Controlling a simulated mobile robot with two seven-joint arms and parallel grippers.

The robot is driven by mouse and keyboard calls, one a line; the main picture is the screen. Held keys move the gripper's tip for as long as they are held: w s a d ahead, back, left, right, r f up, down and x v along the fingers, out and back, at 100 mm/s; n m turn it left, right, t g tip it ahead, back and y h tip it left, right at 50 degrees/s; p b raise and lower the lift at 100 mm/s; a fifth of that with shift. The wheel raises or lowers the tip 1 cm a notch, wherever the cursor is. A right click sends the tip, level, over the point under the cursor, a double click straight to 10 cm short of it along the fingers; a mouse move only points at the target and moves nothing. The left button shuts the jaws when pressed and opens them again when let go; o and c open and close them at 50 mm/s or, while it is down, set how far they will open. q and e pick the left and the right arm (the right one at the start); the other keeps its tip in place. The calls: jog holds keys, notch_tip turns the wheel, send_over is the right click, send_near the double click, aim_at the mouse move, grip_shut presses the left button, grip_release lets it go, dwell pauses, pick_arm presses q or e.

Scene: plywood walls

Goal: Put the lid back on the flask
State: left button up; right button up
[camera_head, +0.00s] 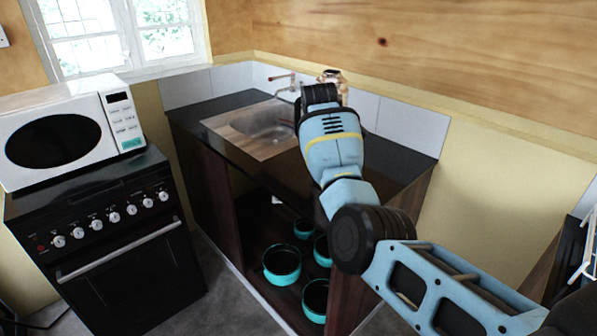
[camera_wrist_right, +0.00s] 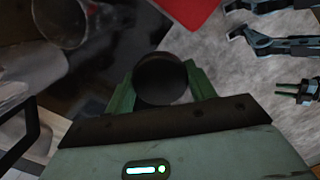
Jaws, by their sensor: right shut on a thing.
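My right gripper (camera_wrist_right: 160,82) is shut on a dark round thing, which looks like the lid (camera_wrist_right: 161,76), held between its green fingers in the right wrist view. In the head view my right arm reaches over the counter beside the sink, and its wrist hides the fingertips and what they hold. A copper-coloured shiny thing, perhaps the flask (camera_head: 334,77), shows just behind that wrist. I cannot tell from this view whether it stands on the counter. My left gripper cannot be made out.
The dark counter (camera_head: 400,156) has a metal sink (camera_head: 262,127) and tap. Teal pots (camera_head: 283,265) stand in the open cupboard below. A stove (camera_head: 110,245) with a microwave (camera_head: 72,135) is at left. A red thing (camera_wrist_right: 188,10) shows in the wrist view.

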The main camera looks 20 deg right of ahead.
jog(key=s+d+f+m, duration=0.25)
jog(key=s+d, duration=0.25)
jog(key=d, duration=0.6)
jog(key=s+d+f+m, duration=0.25)
jog(key=s+d, duration=0.25)
jog(key=d, duration=0.6)
jog(key=s+d+f+m, duration=0.1)
jog(key=s+d+f, duration=0.35)
jog(key=d, duration=0.65)
jog(key=w+a+m+y, duration=0.1)
jog(key=w+a+m, duration=0.2)
jog(key=a+m, duration=0.3)
jog(key=w+a+f+m, duration=0.1)
jog(key=w+a+m, duration=0.2)
jog(key=a, duration=0.4)
jog(key=w+a+m+y, duration=0.1)
jog(key=w+a+m, duration=0.2)
jog(key=a+m, duration=0.3)
jog(key=a+r+n, duration=0.1)
jog(key=a+r, duration=1)
jog(key=a, duration=0.5)
jog(key=s+a+f+n, duration=0.1)
jog(key=s+f+n, duration=0.1)
jog(key=s, duration=0.2)
jog(key=s+a+f+n+g, duration=0.1)
jog(key=s+a+f+n, duration=0.1)
jog(key=s+n, duration=0.1)
jog(key=shift+s+a+n+h, duration=0.25)
jog(key=shift+s+n+h, duration=0.05)
jog(key=shift+s, duration=0.5)
